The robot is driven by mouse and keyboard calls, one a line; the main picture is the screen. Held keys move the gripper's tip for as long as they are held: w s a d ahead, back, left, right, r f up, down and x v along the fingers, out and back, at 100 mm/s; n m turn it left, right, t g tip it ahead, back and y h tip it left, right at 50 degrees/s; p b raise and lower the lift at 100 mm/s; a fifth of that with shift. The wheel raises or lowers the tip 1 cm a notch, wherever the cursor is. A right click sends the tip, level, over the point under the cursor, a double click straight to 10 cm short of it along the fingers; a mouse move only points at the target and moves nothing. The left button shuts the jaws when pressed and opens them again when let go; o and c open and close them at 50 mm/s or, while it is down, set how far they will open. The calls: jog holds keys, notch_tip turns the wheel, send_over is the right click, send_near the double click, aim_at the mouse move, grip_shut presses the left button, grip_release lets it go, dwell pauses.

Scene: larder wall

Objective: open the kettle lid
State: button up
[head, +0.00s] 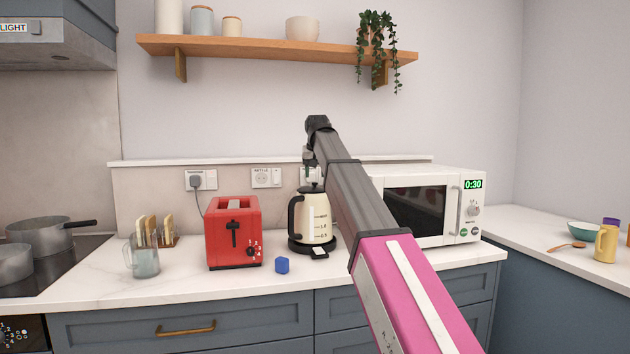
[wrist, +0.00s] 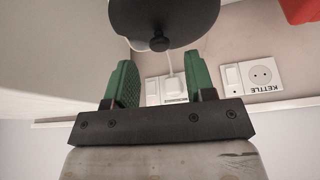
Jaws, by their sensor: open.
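The cream kettle (head: 315,218) stands upright on its dark base on the counter, with a black handle on its left. Its black lid (head: 311,188) looks shut. In the wrist view the lid (wrist: 185,17) is a dark disc at the top edge, with a small round knob (wrist: 158,44) on it. My gripper (wrist: 160,66) is open and empty, its two green fingers pointing towards the lid. The knob lies roughly in line with the gap between the fingertips. In the head view my gripper (head: 308,166) hangs just above the kettle, small and partly hidden by my arm.
A red toaster (head: 233,235) stands left of the kettle, a white microwave (head: 425,205) to the right, partly behind my arm. A shelf (head: 270,47) runs above. Sockets (head: 266,177) line the wall behind.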

jog(key=shift+x, duration=1.55)
grip_shut()
